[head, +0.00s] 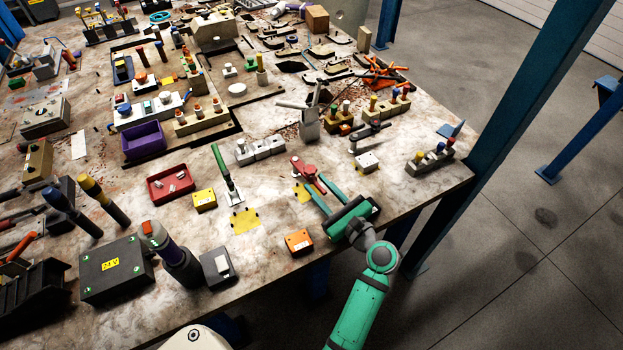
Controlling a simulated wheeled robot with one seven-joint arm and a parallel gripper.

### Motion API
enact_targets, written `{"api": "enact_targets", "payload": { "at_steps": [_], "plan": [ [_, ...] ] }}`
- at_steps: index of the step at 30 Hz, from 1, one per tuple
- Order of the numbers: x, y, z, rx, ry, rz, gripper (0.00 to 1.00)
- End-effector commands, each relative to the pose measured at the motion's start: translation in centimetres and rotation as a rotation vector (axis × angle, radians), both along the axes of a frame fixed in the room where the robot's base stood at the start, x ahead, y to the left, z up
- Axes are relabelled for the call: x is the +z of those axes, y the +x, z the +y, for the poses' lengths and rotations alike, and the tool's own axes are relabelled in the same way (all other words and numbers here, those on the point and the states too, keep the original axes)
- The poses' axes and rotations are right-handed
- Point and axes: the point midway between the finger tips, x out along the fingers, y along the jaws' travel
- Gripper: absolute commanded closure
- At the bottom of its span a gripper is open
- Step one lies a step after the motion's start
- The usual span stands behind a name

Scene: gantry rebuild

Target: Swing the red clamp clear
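The red clamp (305,171) is on the table near the front right edge, beside a yellow plate (301,193). Its red arm slants down and right toward my gripper. My gripper (316,185) reaches in from the lower right. Its two teal fingers are spread apart, and the end of the red arm lies between them in the picture. I cannot tell whether either finger touches it. The base of the clamp is small and partly hidden by its own arm.
A green-handled clamp (224,170) stands upright to the left by another yellow plate (244,220). An orange box (298,242) and a yellow box (204,200) sit nearby. A white-grey block (367,162) is to the right. A blue post (530,90) rises past the table's right edge.

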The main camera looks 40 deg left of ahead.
Motion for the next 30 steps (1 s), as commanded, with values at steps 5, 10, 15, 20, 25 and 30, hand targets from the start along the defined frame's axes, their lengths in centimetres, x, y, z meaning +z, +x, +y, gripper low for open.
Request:
{"api": "enact_targets", "payload": {
  "at_steps": [5,10,15,20,25,30],
  "plan": [
    [-0.1,-0.6,-3.4,-0.003,0.000,0.001,0.70],
    [0.0,-1.0,-5.3,-0.001,0.000,0.000,0.70],
    [0.0,-1.2,-6.0,0.001,0.000,0.000,0.70],
    [0.0,-1.2,-6.1,0.001,0.000,0.000,0.70],
    [0.0,-1.3,-6.1,-0.002,-0.008,-0.011,0.71],
    [-0.1,-2.4,-7.0,-0.057,-0.114,-0.169,0.71]
  ]
}}
